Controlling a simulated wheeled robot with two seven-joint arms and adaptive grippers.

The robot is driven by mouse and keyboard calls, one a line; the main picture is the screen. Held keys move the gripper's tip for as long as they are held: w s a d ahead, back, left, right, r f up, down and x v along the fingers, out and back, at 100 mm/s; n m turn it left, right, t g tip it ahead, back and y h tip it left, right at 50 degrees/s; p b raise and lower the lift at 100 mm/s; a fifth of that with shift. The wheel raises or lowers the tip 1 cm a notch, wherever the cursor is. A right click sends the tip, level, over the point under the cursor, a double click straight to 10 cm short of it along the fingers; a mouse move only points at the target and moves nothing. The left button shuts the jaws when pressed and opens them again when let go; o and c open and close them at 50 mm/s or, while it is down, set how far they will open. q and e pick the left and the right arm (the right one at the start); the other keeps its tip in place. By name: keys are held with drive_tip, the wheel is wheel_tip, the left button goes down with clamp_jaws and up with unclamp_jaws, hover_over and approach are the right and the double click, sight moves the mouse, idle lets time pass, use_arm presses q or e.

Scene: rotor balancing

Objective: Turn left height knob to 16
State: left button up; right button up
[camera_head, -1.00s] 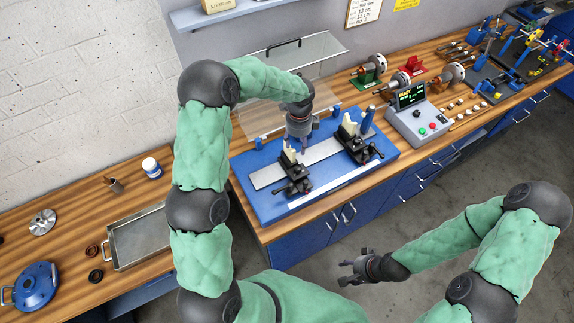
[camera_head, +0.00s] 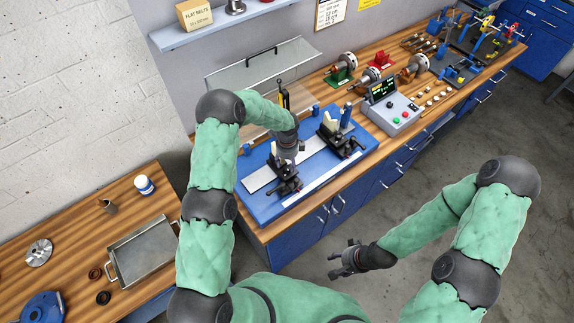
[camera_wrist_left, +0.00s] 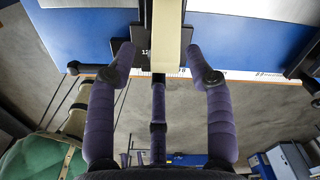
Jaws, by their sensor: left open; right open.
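The left support stand (camera_head: 284,181) is a dark block on the blue balancing machine (camera_head: 264,206). It carries an upright cream piece, which shows in the left wrist view (camera_wrist_left: 168,38). My left gripper (camera_head: 287,152) hangs just above and behind this stand. In the left wrist view its purple fingers (camera_wrist_left: 160,54) are spread, one on each side of the cream piece and dark block. Contact cannot be told. A small "12" mark shows on the block. I cannot clearly make out the height knob. My right gripper (camera_head: 347,260) is open and empty over the floor, in front of the bench.
A second stand (camera_head: 340,140) is to the right on the same base. The control box (camera_head: 393,112) with a lit screen sits further right. A clear raised cover (camera_head: 262,68) is behind the machine. A metal tray (camera_head: 143,250) lies on the left bench.

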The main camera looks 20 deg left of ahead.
sight(287, 167)
use_arm(q)
drive_tip(key=shift+f, duration=1.5)
clamp_jaws()
